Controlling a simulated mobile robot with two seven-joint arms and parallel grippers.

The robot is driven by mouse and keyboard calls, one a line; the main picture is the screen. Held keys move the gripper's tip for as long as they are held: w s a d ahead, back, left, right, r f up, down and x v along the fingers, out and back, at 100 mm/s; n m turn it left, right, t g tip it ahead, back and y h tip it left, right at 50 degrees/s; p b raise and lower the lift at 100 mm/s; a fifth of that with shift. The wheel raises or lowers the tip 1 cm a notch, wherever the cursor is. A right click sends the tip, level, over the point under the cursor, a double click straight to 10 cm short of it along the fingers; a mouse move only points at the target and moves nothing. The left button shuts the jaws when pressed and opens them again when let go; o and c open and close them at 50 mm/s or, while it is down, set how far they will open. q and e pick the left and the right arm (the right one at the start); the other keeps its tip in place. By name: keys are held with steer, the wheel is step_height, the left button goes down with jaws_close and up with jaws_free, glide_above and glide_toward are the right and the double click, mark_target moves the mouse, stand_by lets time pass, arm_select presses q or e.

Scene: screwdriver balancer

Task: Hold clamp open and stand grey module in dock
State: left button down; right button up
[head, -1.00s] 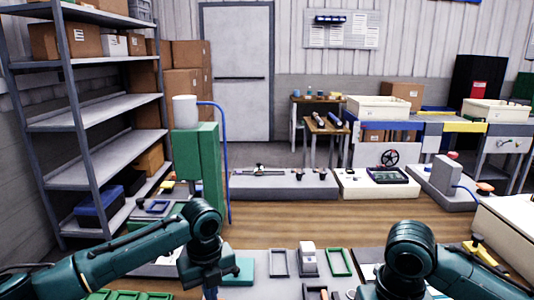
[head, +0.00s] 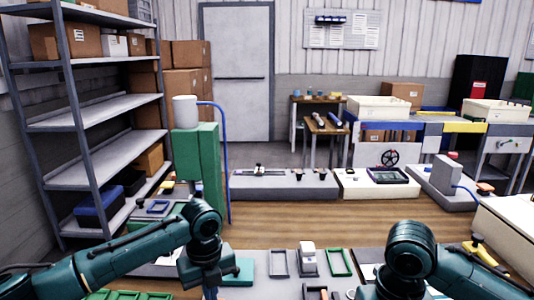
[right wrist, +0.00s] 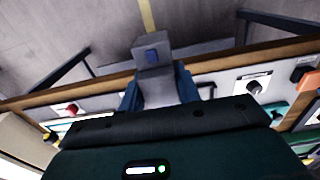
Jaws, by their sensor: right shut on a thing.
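My right gripper (right wrist: 160,92) is shut on a grey block-shaped module (right wrist: 152,68) with a blue patch on its face; blue fingers show on both sides of it. In the head view my right arm hides this gripper and the module. My left gripper (head: 209,292) points down at the bottom edge of the head view, beside a teal block (head: 240,272); its fingertips are cut off, so its opening cannot be seen. I cannot pick out the clamp or the dock for certain.
A grey-white upright block (head: 308,262) stands on the near bench between a dark frame (head: 279,263) and a green frame (head: 339,262). A green column (head: 196,165) rises behind my left arm. Bare wooden tabletop (head: 300,234) lies beyond the near panels.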

arm_select(q)
steer(key=shift+f, duration=0.15)
steer(key=shift+f+b, duration=0.3)
steer(key=shift+f, duration=0.85)
arm_select(e)
steer(key=shift+f, duration=0.25)
steer(key=shift+w, duration=0.1)
arm_select(q)
steer(key=shift+f, duration=0.1)
arm_select(e)
steer(key=shift+w+a+f, duration=0.75)
steer(key=shift+w+a, duration=0.5)
steer(key=shift+w, duration=1.4)
steer(key=shift+w+a+f, duration=0.7)
steer(key=shift+w+a, duration=0.5)
steer(key=shift+w, duration=1.45)
steer(key=shift+w+a+f, duration=0.75)
steer(key=shift+w+a, duration=0.5)
steer(key=shift+w, duration=1.4)
steer(key=shift+f, duration=0.8)
steer(key=o, duration=1.1)
steer(key=shift+f, duration=0.1)
steer(key=shift+o, duration=0.2)
